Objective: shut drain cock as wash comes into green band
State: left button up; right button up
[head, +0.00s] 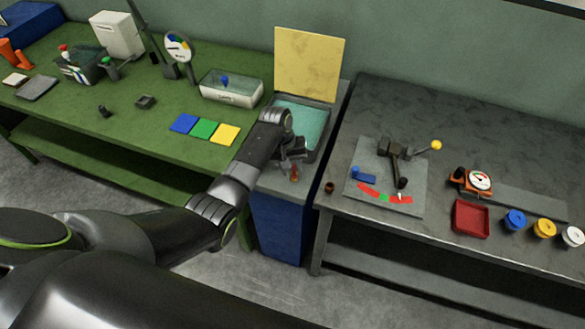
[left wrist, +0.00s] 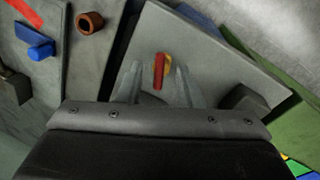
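A small red and yellow lever, which looks like the drain cock (left wrist: 159,70), stands on a grey surface and shows between my left fingers in the left wrist view. In the head view its red part (head: 294,173) shows just below my left gripper (head: 292,156). The gripper is open, one finger on each side of the lever, with gaps. Teal wash (head: 311,118) lies in the basin, partly hidden by my wrist. A grey plate (head: 418,172) bears an arc with a green band (head: 384,198) between red ones; a white mark shows on the right red part. My right gripper is not in view.
A brown cup (head: 329,188) stands near the right bench's left edge. A yellow board (head: 309,65) rises behind the basin. An orange dial (head: 480,181), red tray (head: 471,218) and several spools stand at right. A round gauge (head: 178,48) stands on the green bench.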

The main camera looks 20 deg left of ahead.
pick_arm(q)
jog(key=shift+d+f, duration=0.15)
jog(key=shift+f, duration=0.55)
grip_shut()
jog(key=shift+r+m+p, duration=0.1)
jog(key=shift+m+p, duration=0.25)
jog(key=shift+m, duration=0.45)
jog(key=shift+w+a+m+g, duration=0.15)
jog(key=shift+m+g, duration=0.1)
jog(key=shift+m, duration=0.5)
jog(key=shift+s+a+m+g, duration=0.1)
jog(key=shift+m+g, duration=0.15)
jog(key=shift+m, duration=0.5)
grip_release()
